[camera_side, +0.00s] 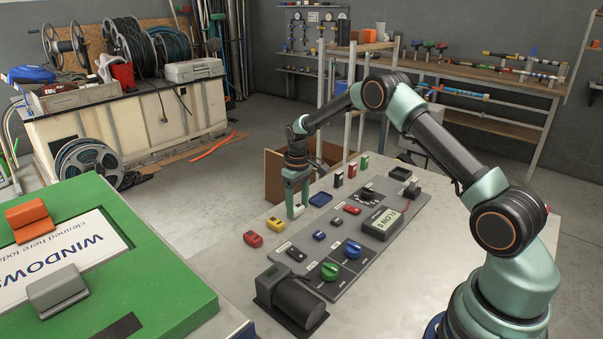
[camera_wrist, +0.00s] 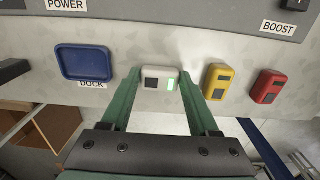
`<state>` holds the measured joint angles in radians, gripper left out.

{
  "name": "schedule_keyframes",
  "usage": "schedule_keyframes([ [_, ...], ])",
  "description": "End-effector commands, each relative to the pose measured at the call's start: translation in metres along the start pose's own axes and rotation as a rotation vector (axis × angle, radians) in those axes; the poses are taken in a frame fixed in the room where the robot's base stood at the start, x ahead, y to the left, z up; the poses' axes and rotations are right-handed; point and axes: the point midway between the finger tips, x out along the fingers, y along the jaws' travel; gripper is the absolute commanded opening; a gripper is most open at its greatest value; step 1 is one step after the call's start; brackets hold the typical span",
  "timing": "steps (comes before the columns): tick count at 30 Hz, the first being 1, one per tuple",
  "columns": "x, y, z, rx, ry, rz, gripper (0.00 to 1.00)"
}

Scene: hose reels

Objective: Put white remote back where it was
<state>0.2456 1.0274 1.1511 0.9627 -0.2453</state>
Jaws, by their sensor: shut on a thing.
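The white remote (camera_wrist: 160,83) sits between the two green fingers of my gripper (camera_wrist: 160,77), which is shut on it. It shows a dark square and a lit green patch. In the side view the white remote (camera_side: 298,211) is at the tips of my gripper (camera_side: 295,205), pointing down at the table. It is at or just above the tabletop; I cannot tell if it touches. The blue tray (camera_wrist: 65,61), with a DOCK label beside it, is left of the remote in the wrist view. In the side view the blue tray (camera_side: 320,199) looks empty.
A yellow remote (camera_wrist: 218,82) and a red remote (camera_wrist: 267,87) lie right of my gripper in the wrist view. The grey control panel (camera_side: 345,268) with knobs and switches lies close by. Several small upright blocks stand behind the tray.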

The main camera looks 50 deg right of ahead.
Motion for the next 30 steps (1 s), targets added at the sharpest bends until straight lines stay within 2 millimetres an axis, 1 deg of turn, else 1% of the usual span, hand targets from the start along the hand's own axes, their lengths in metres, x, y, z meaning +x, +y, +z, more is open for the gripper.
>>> schedule_keyframes([
  [8, 0.003, 0.0, 0.0, 0.0, -0.001, 0.0, 0.0],
  [9, 0.002, 0.0, 0.0, 0.0, 0.0, 0.0, 0.76],
  [10, 0.002, 0.0, 0.0, 0.0, 0.0, 0.0, 0.88],
  [11, 0.002, 0.0, 0.0, 0.0, 0.0, 0.0, 0.91],
  [19, 0.002, 0.0, 0.0, 0.0, 0.0, 0.0, 0.91],
  [23, -0.005, 0.0, -0.001, 0.0, 0.003, 0.001, 0.91],
  [26, -0.018, 0.0, -0.001, 0.0, 0.003, 0.001, 0.91],
  [30, -0.045, 0.0, -0.001, 0.0, 0.006, 0.001, 0.91],
])
